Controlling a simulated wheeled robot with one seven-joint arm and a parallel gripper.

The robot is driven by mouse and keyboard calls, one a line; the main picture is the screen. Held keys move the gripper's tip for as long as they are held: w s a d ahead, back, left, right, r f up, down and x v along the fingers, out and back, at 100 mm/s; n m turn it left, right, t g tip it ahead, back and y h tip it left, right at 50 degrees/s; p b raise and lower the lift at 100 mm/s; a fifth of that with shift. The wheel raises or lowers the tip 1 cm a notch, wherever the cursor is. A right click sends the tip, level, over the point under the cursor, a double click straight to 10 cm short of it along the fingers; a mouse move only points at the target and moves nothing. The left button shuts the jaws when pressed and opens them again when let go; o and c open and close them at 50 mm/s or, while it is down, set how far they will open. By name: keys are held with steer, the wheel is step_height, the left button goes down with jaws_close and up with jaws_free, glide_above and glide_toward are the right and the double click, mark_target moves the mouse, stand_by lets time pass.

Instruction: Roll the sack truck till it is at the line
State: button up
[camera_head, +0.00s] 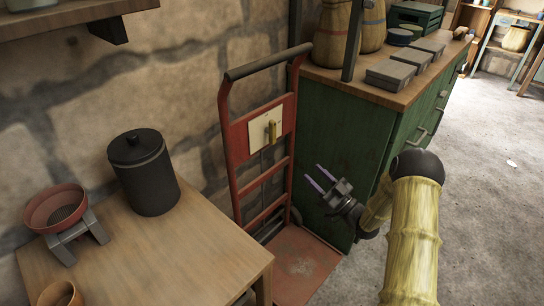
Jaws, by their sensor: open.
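The red sack truck (238,132) stands upright against the stone wall, between the wooden table and the green cabinet. It has a dark grip bar (268,62) across its top and a pale plate with a brass-coloured lever (271,132) on its frame. A flat red plate (298,266) lies low at its foot, partly hidden by the table. My gripper (317,179) is open and empty, to the right of the truck's frame and in front of the cabinet's side. I cannot make out the line in this view.
The wooden table (150,250) at lower left bears a black lidded canister (146,172) and a red bowl on a grey stand (58,208). The green cabinet (340,140) stands close on the truck's right, with grey boxes on top. Open concrete floor (480,200) lies to the right.

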mark_target(279, 62)
steer(key=shift+r, duration=0.1)
step_height(279, 62, up, 27)
steer(key=m+h+p, duration=0.1)
steer(key=m+p, duration=1.7)
steer(key=p, duration=0.3)
steer(key=shift+w+a+g, duration=0.2)
steer(key=shift+w+g, duration=0.2)
steer(key=p+x, duration=0.1)
steer(key=x, duration=1.6)
steer(key=shift+w+a, duration=0.15)
steer(key=shift+a, duration=0.05)
jaws_close()
